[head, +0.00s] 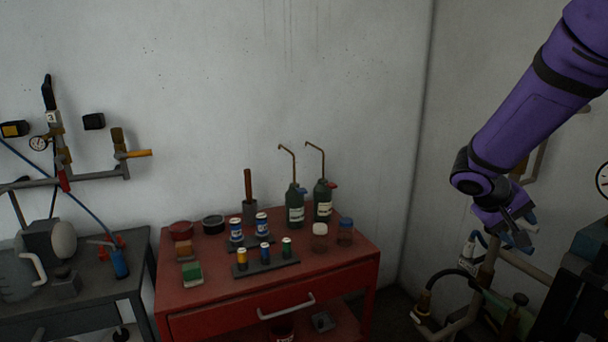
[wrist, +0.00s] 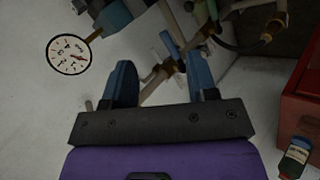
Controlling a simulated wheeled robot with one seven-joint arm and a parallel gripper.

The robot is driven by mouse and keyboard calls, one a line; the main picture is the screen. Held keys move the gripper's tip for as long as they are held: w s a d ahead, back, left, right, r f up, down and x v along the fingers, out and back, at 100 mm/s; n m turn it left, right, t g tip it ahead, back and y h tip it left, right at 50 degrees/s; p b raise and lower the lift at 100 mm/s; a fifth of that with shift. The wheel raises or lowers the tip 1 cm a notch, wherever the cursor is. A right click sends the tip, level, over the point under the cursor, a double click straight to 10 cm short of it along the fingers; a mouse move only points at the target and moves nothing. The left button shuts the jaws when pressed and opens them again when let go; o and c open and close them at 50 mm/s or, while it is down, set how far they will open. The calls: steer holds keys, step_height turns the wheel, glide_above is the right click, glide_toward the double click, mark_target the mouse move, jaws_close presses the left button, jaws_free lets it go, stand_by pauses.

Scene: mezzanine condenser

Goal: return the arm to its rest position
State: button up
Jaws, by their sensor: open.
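My purple arm comes in from the top right of the head view, and my gripper (head: 518,232) hangs at its lower end, in front of the pipework on the right. In the wrist view my gripper (wrist: 162,82) shows two blue fingers spread wide apart. Nothing sits between the fingers; the pipes seen between them lie behind. No held object shows in either view.
A red cart (head: 225,284) holds green oil cans (head: 295,207), small cans and jars. A grey bench (head: 92,285) stands left. Pipes (head: 487,270) lie close below my gripper. A round gauge (wrist: 68,54) is at left in the wrist view. The wall above the cart is clear.

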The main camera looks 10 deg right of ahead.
steer(key=s+a+r+n+t+y, duration=0.1)
steer(key=s+a+r+y, duration=0.3)
steer(key=s+a, duration=0.5)
steer(key=s+a+r+n+t+y, duration=0.1)
steer(key=s+a+r+t+y, duration=0.3)
steer(key=s+a+r, duration=0.3)
steer(key=s+a+y, duration=0.1)
steer(key=a, duration=0.2)
steer(key=shift+s+a+r, duration=0.15)
steer(key=shift+s+a, duration=0.2)
steer(key=shift+s, duration=0.05)
stand_by(1.1)
